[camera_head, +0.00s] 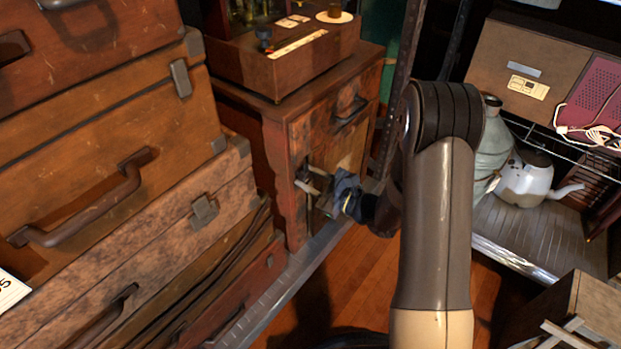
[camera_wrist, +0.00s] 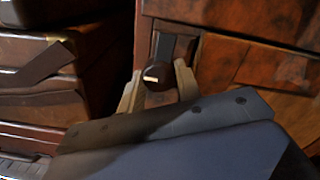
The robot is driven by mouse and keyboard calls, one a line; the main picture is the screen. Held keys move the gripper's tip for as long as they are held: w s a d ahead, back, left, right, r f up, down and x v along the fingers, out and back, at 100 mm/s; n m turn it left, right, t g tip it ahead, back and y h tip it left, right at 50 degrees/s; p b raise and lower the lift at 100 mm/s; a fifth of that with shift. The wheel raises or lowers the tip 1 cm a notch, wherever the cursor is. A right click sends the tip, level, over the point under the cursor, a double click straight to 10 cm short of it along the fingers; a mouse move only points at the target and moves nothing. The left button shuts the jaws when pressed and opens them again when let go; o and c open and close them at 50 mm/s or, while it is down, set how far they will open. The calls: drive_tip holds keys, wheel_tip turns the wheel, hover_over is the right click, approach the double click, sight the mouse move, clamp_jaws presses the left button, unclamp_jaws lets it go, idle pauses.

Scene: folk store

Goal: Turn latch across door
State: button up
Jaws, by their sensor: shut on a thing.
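A small wooden cabinet (camera_head: 275,170) stands in the middle of the head view, with a door (camera_head: 347,160) in its front. In the wrist view the door (camera_wrist: 222,62) lies to the right of the frame post. A dark latch (camera_wrist: 158,76) with a rounded knob and a pale mark sits at the door's left edge, below a dark upright plate (camera_wrist: 163,45). My gripper (camera_head: 310,178) reaches the door's left side. In the wrist view its two pale fingers (camera_wrist: 158,84) are shut on the latch, one on each side. The latch is too small to make out in the head view.
Stacked suitcases (camera_head: 130,190) fill the left, close to the cabinet. A wooden box (camera_head: 285,60) sits on the cabinet top. A metal shelf (camera_head: 540,235) with a white teapot (camera_head: 530,180) stands at right. Some wooden floor (camera_head: 365,270) is clear in front of the cabinet.

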drive_tip(key=m+p, duration=0.1)
drive_tip(key=m, duration=0.3)
drive_tip(key=m+p, duration=0.1)
drive_tip(key=m, duration=0.4)
drive_tip(key=shift+s, duration=0.1)
drive_tip(key=m+p, duration=0.2)
drive_tip(key=m, duration=0.3)
drive_tip(key=shift+a+p, duration=0.1)
drive_tip(key=shift+p, duration=0.25)
drive_tip(key=shift+m+t+p, duration=0.4)
drive_tip(key=shift+m+p, duration=0.25)
drive_tip(key=shift+m, duration=1.25)
drive_tip(key=shift+f, duration=0.1)
drive_tip(key=o, duration=0.7)
